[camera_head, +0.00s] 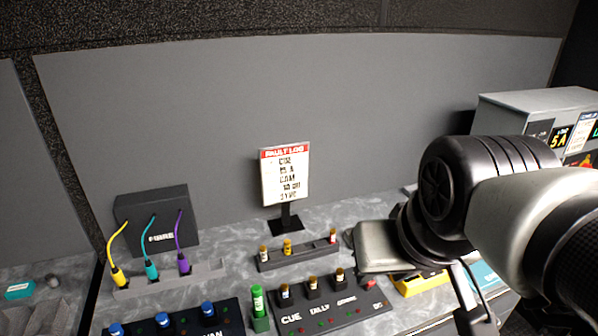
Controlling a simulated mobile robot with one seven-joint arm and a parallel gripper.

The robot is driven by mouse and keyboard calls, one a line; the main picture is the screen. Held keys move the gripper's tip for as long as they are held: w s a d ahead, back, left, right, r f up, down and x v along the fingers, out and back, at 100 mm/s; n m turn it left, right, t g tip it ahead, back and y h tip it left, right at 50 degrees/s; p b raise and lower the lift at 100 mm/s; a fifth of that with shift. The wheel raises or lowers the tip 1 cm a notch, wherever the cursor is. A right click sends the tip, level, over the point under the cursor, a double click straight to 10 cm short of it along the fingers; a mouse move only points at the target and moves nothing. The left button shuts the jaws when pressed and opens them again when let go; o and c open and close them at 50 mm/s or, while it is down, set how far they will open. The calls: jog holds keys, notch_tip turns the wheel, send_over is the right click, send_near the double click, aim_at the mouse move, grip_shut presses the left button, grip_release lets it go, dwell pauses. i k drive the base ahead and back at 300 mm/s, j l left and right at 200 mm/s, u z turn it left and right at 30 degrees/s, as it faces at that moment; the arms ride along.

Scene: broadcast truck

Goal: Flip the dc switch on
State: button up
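A dark control panel (335,318) at the lower middle carries the words CUE and TALLY, and a small label at its right end seems to read DC. A small red part (370,284) shows at the right end, close to my arm. I cannot tell which way any switch is set. My gripper (474,318) hangs from my arm at the lower right, to the right of the panel. Its fingertips run to the bottom edge, and their opening cannot be made out.
A green bottle-like piece (258,301) stands left of the panel. A dark bar with several small capped pieces (298,256) lies behind it. A FAULT LOG sign (285,176) stands farther back. Yellow, teal and purple cables (152,262) sit at left. A grey instrument box (540,103) stands at right.

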aim_at(371, 283)
jog(key=z, duration=0.35)
jog(key=j+z, duration=0.1)
jog(key=k+j+z, duration=0.2)
jog(key=k, duration=0.2)
jog(key=j, duration=0.05)
